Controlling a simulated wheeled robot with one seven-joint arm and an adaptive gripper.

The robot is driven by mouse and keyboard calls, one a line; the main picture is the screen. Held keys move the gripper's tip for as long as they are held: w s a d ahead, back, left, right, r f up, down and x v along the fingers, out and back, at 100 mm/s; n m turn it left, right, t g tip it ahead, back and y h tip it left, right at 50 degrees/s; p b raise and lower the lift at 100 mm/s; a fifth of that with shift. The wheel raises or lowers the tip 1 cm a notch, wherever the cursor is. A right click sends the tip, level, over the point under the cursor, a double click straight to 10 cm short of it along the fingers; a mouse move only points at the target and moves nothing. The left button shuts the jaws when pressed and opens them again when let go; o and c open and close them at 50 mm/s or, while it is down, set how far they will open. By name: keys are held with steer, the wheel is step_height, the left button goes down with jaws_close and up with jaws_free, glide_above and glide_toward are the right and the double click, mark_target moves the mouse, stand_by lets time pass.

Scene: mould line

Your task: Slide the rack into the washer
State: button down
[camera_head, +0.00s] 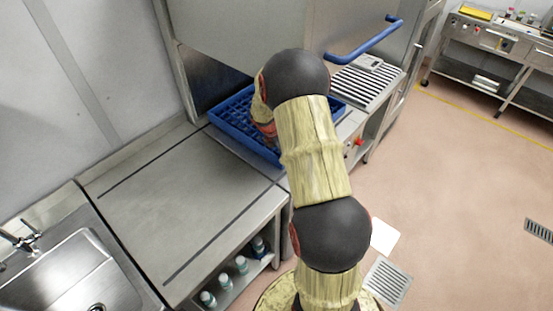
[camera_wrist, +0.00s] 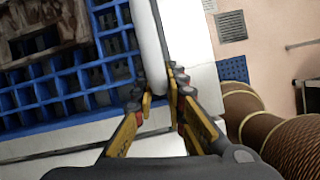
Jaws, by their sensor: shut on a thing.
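The blue rack (camera_head: 228,122) is a gridded crate lying flat on the steel surface at the washer's opening, below the raised steel hood of the washer (camera_head: 235,35). My arm covers its middle in the head view. The wrist view shows its blue grid (camera_wrist: 70,88) at the left, with a dark brown item (camera_wrist: 45,35) at the top left. The fingertips and contact are hidden in the head view.
A blue handle bar (camera_head: 365,42) sticks out from the washer's front. A bare steel counter (camera_head: 180,190) runs to a sink (camera_head: 70,285) at the left. Bottles (camera_head: 240,264) stand on the shelf below. A striped grate (camera_head: 362,84) lies right of the rack. Open floor lies right.

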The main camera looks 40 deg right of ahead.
steer(key=shift+w+d+r, duration=0.1)
steer(key=shift+d, duration=0.35)
steer(key=shift+w+d+r, duration=0.1)
steer(key=shift+d, duration=0.3)
steer(key=c, duration=2.2)
jaws_free()
steer(key=shift+c, duration=0.2)
steer(key=shift+o, duration=1.2)
steer(key=shift+d+f, duration=0.1)
steer(key=shift+d, duration=0.05)
steer(key=shift+o, duration=0.9)
steer(key=shift+s, duration=0.1)
steer(key=v, duration=1.2)
